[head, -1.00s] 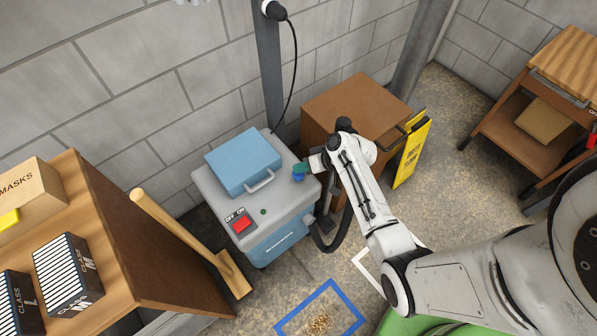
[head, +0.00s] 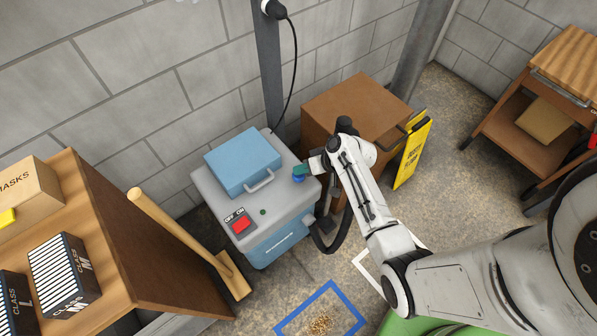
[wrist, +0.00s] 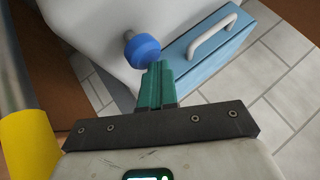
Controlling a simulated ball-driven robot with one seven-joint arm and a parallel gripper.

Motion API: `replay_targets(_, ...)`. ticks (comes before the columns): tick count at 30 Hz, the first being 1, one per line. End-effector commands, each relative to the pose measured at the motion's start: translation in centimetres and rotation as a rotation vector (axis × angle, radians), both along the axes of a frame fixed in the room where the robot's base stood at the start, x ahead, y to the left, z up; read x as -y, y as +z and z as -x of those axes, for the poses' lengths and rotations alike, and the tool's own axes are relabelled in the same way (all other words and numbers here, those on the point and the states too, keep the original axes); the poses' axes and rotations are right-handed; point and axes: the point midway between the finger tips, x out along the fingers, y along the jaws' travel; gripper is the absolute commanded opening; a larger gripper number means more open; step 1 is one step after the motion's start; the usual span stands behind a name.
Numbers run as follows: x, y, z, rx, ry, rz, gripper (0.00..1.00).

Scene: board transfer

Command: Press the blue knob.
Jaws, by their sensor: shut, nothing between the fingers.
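The blue knob (wrist: 142,50) sits on the top of a grey and blue machine (head: 272,218). In the wrist view it is a round blue cap on a short stem. My gripper (wrist: 158,68) has green fingers, closed together with nothing between them. Their tips are right by the knob's lower right edge in the wrist view; I cannot tell whether they touch it. In the head view my gripper (head: 301,170) is at the machine's right side, and the knob (head: 298,179) shows just below the fingers, partly covered.
The machine also carries a blue lid with a handle (head: 260,182) and a red switch (head: 241,224). A brown cabinet (head: 340,95) and a yellow sign (head: 412,150) stand behind my arm. A wooden shelf (head: 150,270) and a leaning wooden handle (head: 175,225) are at left.

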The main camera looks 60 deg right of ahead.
Motion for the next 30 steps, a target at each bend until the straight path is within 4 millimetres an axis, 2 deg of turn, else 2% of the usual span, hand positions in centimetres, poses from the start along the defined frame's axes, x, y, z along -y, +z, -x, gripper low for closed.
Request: replay_targets(30,-0.1,-1.2,0.1,-0.005,0.001,-0.002,0.00)
